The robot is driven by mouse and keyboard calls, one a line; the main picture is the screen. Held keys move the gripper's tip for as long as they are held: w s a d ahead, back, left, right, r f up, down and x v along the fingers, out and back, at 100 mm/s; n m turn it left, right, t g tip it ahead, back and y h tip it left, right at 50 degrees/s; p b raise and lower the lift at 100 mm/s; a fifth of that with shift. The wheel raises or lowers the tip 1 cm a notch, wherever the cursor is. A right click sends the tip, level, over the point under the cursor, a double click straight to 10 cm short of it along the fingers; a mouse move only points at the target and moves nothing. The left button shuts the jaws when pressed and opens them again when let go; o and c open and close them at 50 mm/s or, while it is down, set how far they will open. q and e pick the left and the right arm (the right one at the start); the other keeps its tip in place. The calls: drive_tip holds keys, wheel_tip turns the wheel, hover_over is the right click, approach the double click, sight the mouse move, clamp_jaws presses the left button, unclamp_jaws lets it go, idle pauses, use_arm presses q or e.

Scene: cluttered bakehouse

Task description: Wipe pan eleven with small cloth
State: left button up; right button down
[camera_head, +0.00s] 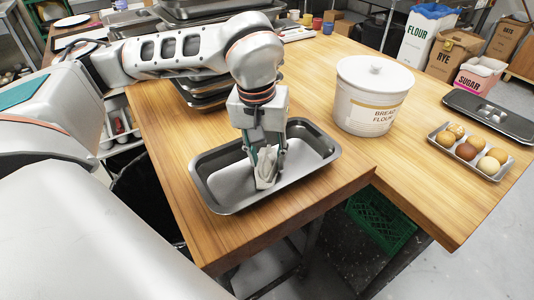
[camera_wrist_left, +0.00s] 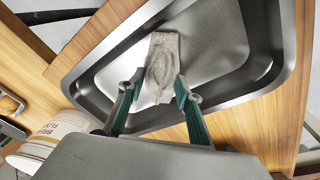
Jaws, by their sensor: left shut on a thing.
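The dark grey rectangular pan (camera_head: 312,148) lies on the wooden table near its front edge. It also fills much of the left wrist view (camera_wrist_left: 218,40). My left gripper (camera_head: 266,160) points down into the pan, shut on a small grey cloth (camera_head: 266,178). In the left wrist view the cloth (camera_wrist_left: 163,55) hangs between the two fingertips (camera_wrist_left: 158,90), bunched, its far end against the pan floor. Part of the pan is hidden behind my gripper. I cannot read a number on the pan. My right gripper is not in view.
A white lidded bread flour crock (camera_head: 372,95) stands right of the pan. Further right are an egg tray (camera_head: 440,137) and a dark tray (camera_head: 490,115). Stacked pans (camera_head: 200,98) sit behind my arm. A green crate (camera_head: 378,222) is below the table.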

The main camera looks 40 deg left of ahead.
use_arm(q)
drive_tip(key=shift+f, duration=0.4)
